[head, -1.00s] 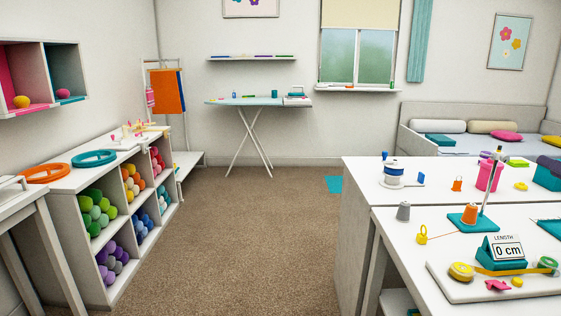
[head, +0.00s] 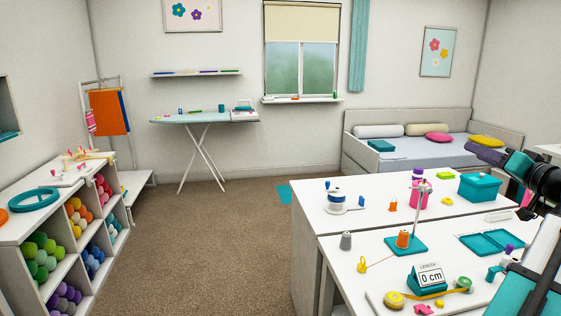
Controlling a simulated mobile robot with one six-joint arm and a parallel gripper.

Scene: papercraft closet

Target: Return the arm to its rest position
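My arm (head: 542,178) comes into the head view at the right edge, with black and teal parts. At its left end, two dark greyish purple pieces (head: 484,154) point left above the teal box (head: 479,188); this looks like my gripper. The gap between them is too small and unclear to tell open from shut, and I see nothing clearly held. A broad white and teal section of mine (head: 533,282) fills the lower right corner. The rest of the arm is out of the frame.
A white worktable (head: 330,232) carries a spool, a thread stand (head: 404,240), a "0 cm" length display (head: 428,277), an open teal case (head: 490,243) and small items. A yarn shelf (head: 22,262) stands at left.

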